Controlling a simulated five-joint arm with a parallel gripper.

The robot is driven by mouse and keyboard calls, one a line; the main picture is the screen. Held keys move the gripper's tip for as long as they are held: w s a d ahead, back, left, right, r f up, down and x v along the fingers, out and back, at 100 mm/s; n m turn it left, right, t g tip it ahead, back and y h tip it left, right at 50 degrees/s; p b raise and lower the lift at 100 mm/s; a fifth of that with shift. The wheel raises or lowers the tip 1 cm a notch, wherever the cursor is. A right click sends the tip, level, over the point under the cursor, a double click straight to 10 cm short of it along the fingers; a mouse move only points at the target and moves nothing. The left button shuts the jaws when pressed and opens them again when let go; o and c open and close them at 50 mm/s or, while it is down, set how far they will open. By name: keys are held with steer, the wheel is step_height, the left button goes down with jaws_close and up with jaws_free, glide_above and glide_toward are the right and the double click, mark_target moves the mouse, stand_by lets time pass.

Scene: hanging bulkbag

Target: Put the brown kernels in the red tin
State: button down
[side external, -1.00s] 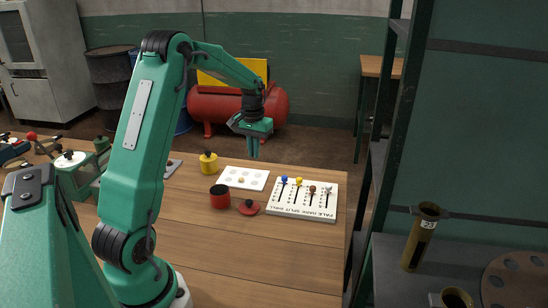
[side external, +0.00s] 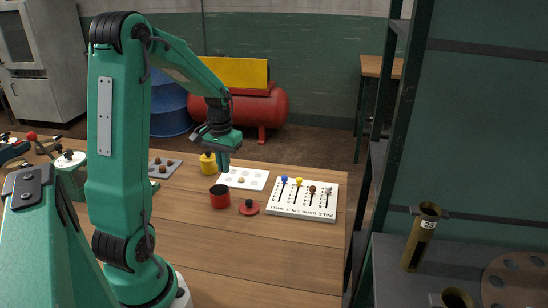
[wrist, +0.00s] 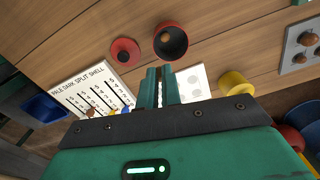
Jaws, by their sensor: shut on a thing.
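The red tin (side external: 220,197) stands open on the table. In the wrist view a brown kernel shows inside the red tin (wrist: 185,51). Brown kernels (side external: 163,166) sit on a grey tray at the left; some show at the right edge of the wrist view (wrist: 307,39). My gripper (side external: 223,170) points down above the table, behind the red tin, between the yellow tin and the white tray. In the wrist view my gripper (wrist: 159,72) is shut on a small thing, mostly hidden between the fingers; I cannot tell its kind.
The red lid (side external: 249,208) lies right of the red tin. The white tray (side external: 260,178) holds a tan piece. The yellow tin (side external: 208,165) is lidded. A white board (side external: 302,213) with coloured sliders lies at the right. The table's front is clear.

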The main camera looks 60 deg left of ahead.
steer(key=shift+s+d+f, duration=0.1)
steer(key=shift+s+d, duration=0.1)
steer(key=shift+s, duration=0.3)
steer(key=shift+s+d, duration=0.15)
steer(key=shift+s, duration=0.3)
steer(key=shift+f, duration=0.2)
steer(key=shift+f, duration=2.8)
steer(key=c, duration=1.5)
jaws_free()
steer(key=shift+r, duration=0.15)
